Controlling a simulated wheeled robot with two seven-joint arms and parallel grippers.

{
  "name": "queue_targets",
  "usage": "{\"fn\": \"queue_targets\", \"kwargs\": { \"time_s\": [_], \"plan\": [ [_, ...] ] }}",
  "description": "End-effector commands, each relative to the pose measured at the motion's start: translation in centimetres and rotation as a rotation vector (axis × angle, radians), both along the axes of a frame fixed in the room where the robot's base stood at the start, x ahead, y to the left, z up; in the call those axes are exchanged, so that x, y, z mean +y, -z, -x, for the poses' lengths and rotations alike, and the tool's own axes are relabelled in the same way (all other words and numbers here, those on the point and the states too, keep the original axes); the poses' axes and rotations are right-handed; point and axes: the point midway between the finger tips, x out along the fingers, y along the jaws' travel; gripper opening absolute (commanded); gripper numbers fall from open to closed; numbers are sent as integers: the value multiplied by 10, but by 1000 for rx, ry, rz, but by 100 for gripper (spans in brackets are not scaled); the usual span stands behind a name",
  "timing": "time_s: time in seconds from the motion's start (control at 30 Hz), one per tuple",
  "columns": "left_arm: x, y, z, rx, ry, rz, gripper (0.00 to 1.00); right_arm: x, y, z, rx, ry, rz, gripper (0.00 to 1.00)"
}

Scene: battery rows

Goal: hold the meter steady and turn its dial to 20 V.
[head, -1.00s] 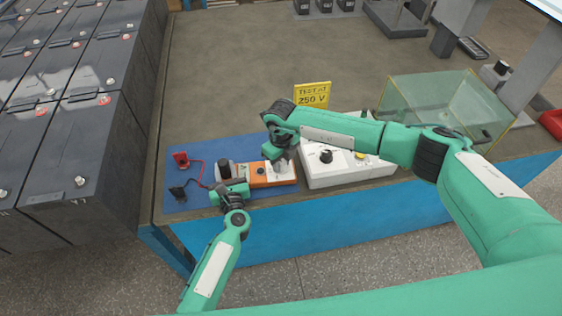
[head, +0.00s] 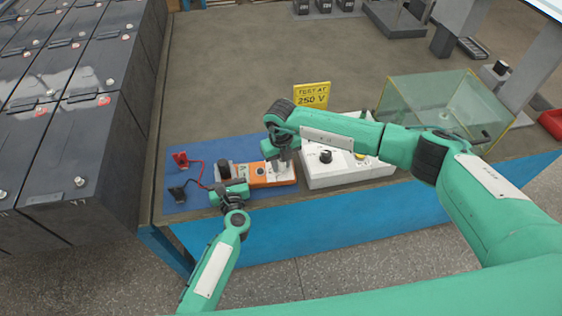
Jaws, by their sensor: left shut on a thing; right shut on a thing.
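The orange meter (head: 259,180) lies on the blue mat (head: 185,207) near the bench's front edge. Its white face shows in part, and its dial is hidden under my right gripper. My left gripper (head: 222,188) is shut on the left end of the meter, beside a dark round part. My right gripper (head: 281,163) comes down from above and is shut on the dial at the meter's right part. The dial's setting cannot be read in this view.
A white box with a black knob (head: 326,157) stands right of the meter. Behind it is a yellow sign reading "TEST AT 250 V" (head: 312,95). A glass tank (head: 420,105) stands further right. Red (head: 181,158) and black (head: 177,193) clips lie left.

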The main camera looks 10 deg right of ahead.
Motion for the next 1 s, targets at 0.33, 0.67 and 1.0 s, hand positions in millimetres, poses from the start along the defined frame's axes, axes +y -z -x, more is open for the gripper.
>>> {"fn": "queue_targets", "kwargs": {
  "time_s": [0.33, 0.67, 1.0],
  "plan": [
    [0, 1, 0, 1, 0, -1, 0, 0, 0, 0, -1, 0, 0, 50],
    [0, 0, 0, 1, 0, 0, 0, 0, -17, -1, -2, -2, -1, 50],
    [0, 0, 0, 1, 0, 0, 0, 0, -87, -1, -4, -1, -1, 50]
  ]
}}
